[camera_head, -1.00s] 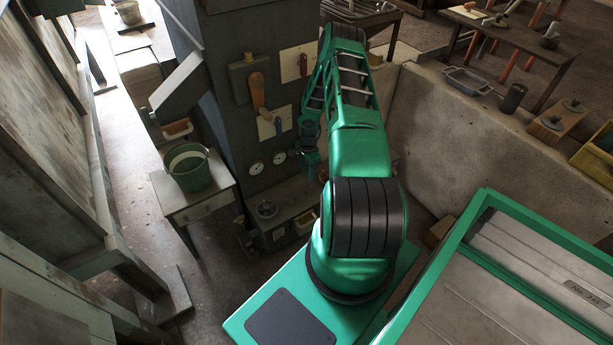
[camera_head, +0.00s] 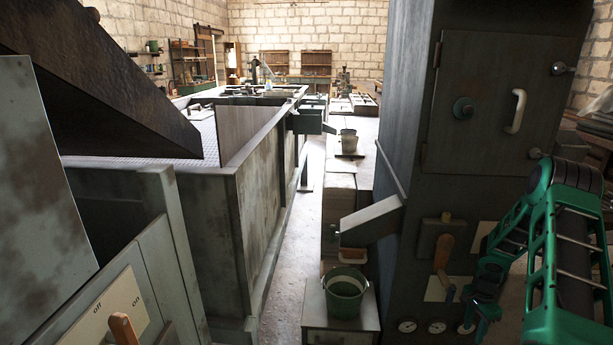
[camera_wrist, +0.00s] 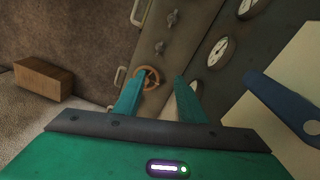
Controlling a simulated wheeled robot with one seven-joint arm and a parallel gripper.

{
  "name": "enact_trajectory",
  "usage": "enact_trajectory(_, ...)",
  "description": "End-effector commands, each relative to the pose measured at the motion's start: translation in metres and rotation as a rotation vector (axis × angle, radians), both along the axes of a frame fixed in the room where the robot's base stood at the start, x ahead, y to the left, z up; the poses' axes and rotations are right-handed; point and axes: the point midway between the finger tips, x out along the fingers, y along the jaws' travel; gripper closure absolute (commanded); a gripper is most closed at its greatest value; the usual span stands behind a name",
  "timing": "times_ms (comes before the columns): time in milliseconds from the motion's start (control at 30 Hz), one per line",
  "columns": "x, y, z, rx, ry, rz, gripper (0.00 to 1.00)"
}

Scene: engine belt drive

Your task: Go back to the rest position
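My gripper (camera_wrist: 160,95) shows in the wrist view with its two teal fingers apart and nothing between them. Beyond the fingers are a dark panel and a small orange-brown handwheel (camera_wrist: 149,78). In the head view my green arm is at the right edge, and my gripper (camera_head: 484,312) hangs in front of the dark cabinet (camera_head: 480,130), near its lower front. Its fingertips are too small to read there. A blue lever (camera_wrist: 283,108) on a pale plate is to the right of the fingers in the wrist view, apart from them.
An orange lever (camera_head: 442,255) and round gauges (camera_head: 437,327) are on the cabinet front. A green bucket (camera_head: 346,291) stands on a small table (camera_head: 340,325) left of it. A grey-green machine with an on/off lever (camera_head: 122,328) fills the left. A clear aisle (camera_head: 291,250) runs between.

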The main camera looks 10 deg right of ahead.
Motion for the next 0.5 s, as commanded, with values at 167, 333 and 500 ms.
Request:
enact_trajectory(167, -0.004, 0.012, 0.08, -0.028, 0.022, 0.122, 0.63)
enact_trajectory(333, -0.018, 0.03, 0.149, -0.045, 0.045, 0.23, 0.63)
enact_trajectory(500, -0.038, 0.053, 0.212, -0.055, 0.064, 0.33, 0.63)
